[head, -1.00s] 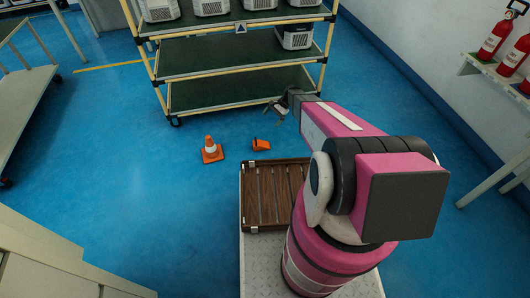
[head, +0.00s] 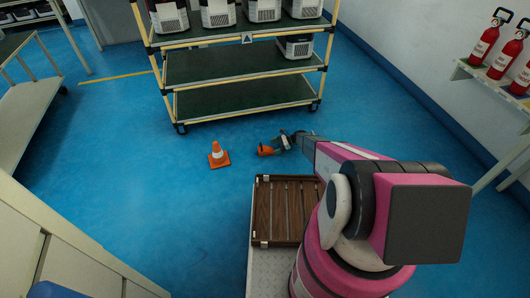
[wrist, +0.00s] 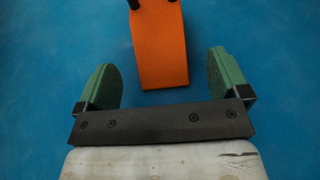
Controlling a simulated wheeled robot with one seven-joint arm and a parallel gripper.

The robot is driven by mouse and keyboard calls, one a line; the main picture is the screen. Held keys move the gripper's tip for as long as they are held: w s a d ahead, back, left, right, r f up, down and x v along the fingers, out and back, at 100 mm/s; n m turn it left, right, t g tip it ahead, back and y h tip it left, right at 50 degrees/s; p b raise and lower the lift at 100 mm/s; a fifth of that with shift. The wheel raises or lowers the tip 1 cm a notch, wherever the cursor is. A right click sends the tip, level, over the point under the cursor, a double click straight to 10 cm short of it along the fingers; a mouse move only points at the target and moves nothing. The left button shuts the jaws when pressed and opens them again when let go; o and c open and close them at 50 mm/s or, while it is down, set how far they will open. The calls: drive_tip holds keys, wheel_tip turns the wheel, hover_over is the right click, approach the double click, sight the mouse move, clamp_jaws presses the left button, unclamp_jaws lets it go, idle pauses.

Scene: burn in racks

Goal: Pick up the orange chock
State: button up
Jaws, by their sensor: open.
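The orange chock (head: 266,150) lies on the blue floor in front of the rack, to the right of the traffic cone. In the wrist view the chock (wrist: 160,45) is an orange block with dark parts at its top end, cut off by the upper frame edge. My gripper (head: 286,142) is low over the floor by the chock and hides part of it in the head view. In the wrist view my gripper (wrist: 166,78) has its green pads wide apart, with the chock's near end ahead of and roughly between them. The pads do not touch the chock.
An orange traffic cone (head: 218,155) stands left of the chock. A shelf rack (head: 240,104) with grey-white units stands behind. A brown slatted tray (head: 262,240) sits on my base. Fire extinguishers (head: 486,42) stand on a shelf at right. Blue floor on the left is clear.

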sight(268, 149)
drive_tip(key=x, duration=0.6)
drive_tip(key=shift+s+a, duration=0.1)
drive_tip(key=shift+a, duration=0.1)
drive_tip(key=c, duration=1.2)
drive_tip(key=shift+r, duration=0.1)
